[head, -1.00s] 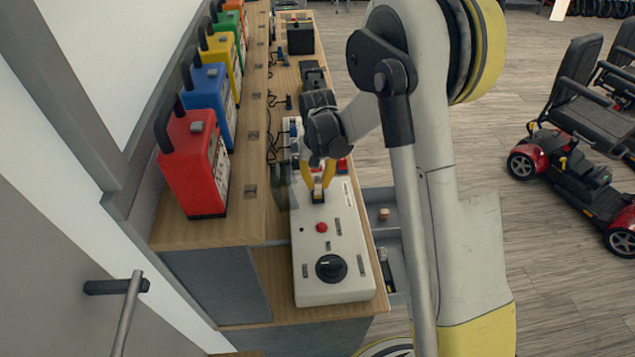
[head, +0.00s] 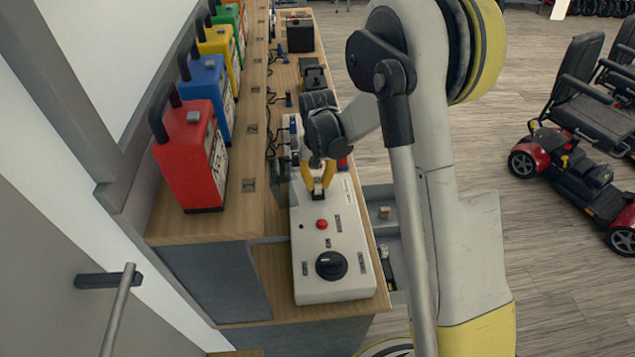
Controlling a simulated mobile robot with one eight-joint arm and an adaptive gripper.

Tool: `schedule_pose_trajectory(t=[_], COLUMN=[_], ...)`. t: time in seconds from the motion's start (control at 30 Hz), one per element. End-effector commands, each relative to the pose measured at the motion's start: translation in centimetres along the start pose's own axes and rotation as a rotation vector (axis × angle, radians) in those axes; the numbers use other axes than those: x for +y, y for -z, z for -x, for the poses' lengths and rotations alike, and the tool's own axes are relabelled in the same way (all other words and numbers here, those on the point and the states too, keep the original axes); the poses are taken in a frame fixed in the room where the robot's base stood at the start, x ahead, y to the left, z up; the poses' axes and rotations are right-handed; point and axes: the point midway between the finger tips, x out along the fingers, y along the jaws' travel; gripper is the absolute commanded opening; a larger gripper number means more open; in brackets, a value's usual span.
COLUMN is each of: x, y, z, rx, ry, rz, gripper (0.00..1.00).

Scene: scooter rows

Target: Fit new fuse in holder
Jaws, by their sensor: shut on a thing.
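A light grey test box (head: 333,263) lies on the wooden bench, with a black dial (head: 331,265) and a red button (head: 321,224) on its top. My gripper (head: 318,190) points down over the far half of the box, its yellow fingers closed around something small. A small dark holder (head: 318,195) shows at the fingertips on the box's top. The fuse is too small and too covered by the fingers to make out. I cannot tell whether it is seated in the holder or just above it.
Red (head: 193,165), blue (head: 207,98) and yellow (head: 218,50) chargers stand in a row on the bench to the left. An open drawer (head: 397,245) juts out at the right, under the bench. Red scooters (head: 580,172) stand on the floor at far right.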

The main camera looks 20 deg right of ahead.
Motion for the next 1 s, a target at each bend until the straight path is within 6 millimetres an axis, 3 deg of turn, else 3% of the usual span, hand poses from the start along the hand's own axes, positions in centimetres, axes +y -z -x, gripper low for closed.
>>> schedule_pose_trajectory(t=[0.37, 0.4, 0.47, 0.8, 1.0], x=[0.0, 0.0, 0.0, 0.0, 0.0], y=[0.0, 0.0, 0.0, 0.0, 0.0], z=[-0.8, -0.8, -0.8, -0.5, 2.5], rx=[0.000, 0.000, 0.000, 0.000, 0.000], ry=[0.000, 0.000, 0.000, 0.000, 0.000], rz=[0.000, 0.000, 0.000, 0.000, 0.000], gripper=[0.00, 0.22, 0.38, 0.38, 0.38])
